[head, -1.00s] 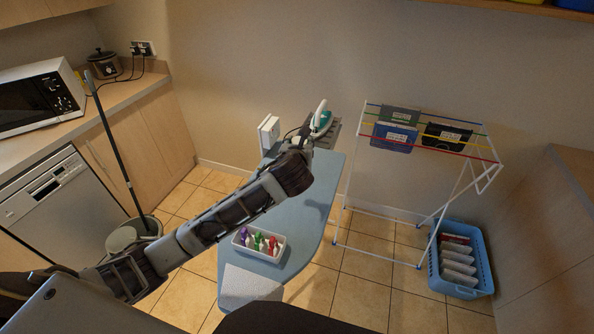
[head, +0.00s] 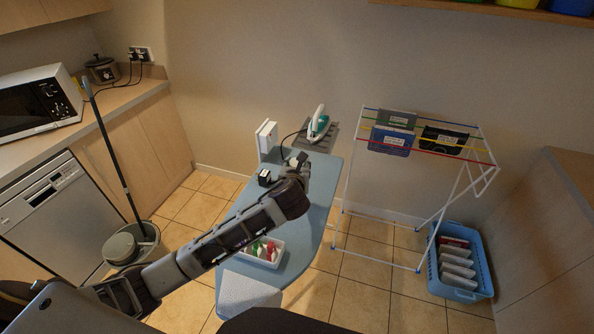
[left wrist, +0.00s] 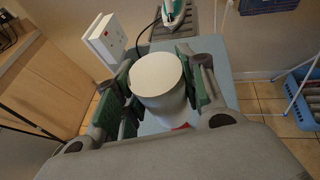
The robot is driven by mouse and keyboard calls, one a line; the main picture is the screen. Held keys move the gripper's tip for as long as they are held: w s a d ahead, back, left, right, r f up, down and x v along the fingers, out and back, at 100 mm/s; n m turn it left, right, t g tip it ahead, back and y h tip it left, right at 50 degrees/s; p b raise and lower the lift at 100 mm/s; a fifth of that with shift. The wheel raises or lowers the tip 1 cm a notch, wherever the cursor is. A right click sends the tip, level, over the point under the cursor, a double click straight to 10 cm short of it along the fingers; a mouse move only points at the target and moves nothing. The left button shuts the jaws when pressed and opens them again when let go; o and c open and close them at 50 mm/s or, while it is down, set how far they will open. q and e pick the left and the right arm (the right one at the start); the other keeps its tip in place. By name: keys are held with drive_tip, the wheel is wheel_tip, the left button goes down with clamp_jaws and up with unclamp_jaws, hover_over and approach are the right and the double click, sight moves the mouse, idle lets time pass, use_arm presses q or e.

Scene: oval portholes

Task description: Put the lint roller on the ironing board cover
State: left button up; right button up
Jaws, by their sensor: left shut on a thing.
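The lint roller shows in the left wrist view as a white cylinder (left wrist: 158,82) with a bit of red at its lower end. My left gripper (left wrist: 160,75) is shut around it, one finger on each side. In the head view my left gripper (head: 298,163) is over the far half of the ironing board, and the arm hides the roller there. The pale blue ironing board cover (head: 312,215) runs below the arm and shows behind the fingers in the wrist view (left wrist: 213,45). I cannot tell whether the roller touches the cover. My right gripper is not in view.
An iron (head: 318,123) stands on a grey rest at the board's far end. A white tray of coloured bottles (head: 262,256) and a folded white cloth (head: 247,290) lie at the near end. A drying rack (head: 420,140) stands right.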

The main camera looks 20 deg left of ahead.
use_arm(q)
drive_tip(key=shift+f, duration=0.8)
drive_tip(key=o, duration=1.1)
drive_tip(key=shift+o, duration=0.2)
drive_tip(key=v, duration=1.2)
drive_tip(key=shift+s, duration=0.15)
